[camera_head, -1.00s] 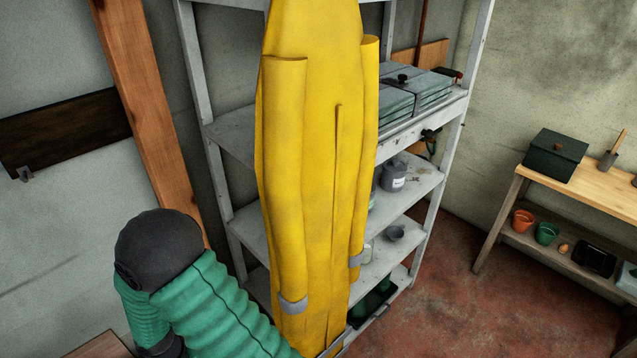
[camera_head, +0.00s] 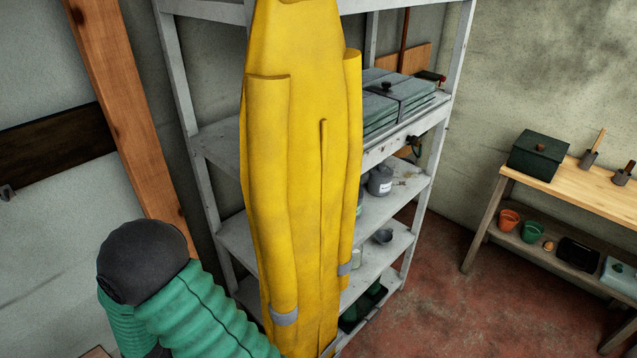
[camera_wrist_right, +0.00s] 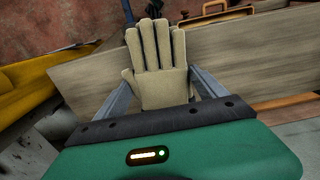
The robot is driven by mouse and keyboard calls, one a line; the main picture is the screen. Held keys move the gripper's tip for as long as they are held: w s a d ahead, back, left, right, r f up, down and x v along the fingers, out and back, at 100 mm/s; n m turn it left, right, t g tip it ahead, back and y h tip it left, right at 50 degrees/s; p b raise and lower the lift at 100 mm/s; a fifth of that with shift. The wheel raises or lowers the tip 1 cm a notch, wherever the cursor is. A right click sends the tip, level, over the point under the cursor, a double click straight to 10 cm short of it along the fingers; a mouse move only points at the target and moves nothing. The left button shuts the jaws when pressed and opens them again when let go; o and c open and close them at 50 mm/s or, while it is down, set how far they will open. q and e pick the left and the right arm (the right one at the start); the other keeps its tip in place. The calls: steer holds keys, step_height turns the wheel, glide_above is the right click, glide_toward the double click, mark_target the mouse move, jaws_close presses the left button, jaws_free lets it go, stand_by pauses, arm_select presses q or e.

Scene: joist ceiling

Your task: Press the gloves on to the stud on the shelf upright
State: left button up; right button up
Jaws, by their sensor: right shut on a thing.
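A pale cream work glove (camera_wrist_right: 158,62) stands upright between the fingers of my right gripper (camera_wrist_right: 160,84) in the right wrist view, its fingers pointing away from me. I cannot tell whether a second glove lies behind it. My right gripper is shut on it. In the head view, the grey metal shelf (camera_head: 222,141) has a left front upright (camera_head: 180,95) and a right front upright (camera_head: 447,120). I cannot make out a stud on either. The gloves and right gripper do not show there. My green-sleeved left arm is at the lower left; its gripper is outside the view.
A long yellow coat (camera_head: 300,130) hangs in front of the shelf and hides much of it. Grey-green boxes (camera_head: 400,90) and a jar (camera_head: 380,180) stand on the shelves. A wooden bench (camera_head: 590,190) is at right. Red floor (camera_head: 440,310) lies clear between them.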

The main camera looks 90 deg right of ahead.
steer(key=shift+a+r+p, duration=0.1)
steer(key=shift+r+p, duration=0.25)
steer(key=shift+r, duration=0.25)
steer(key=shift+a, duration=0.15)
step_height(320, 180, up, 5)
steer(key=p, duration=0.5)
steer(key=shift+r, duration=0.15)
steer(key=shift+s, duration=0.1)
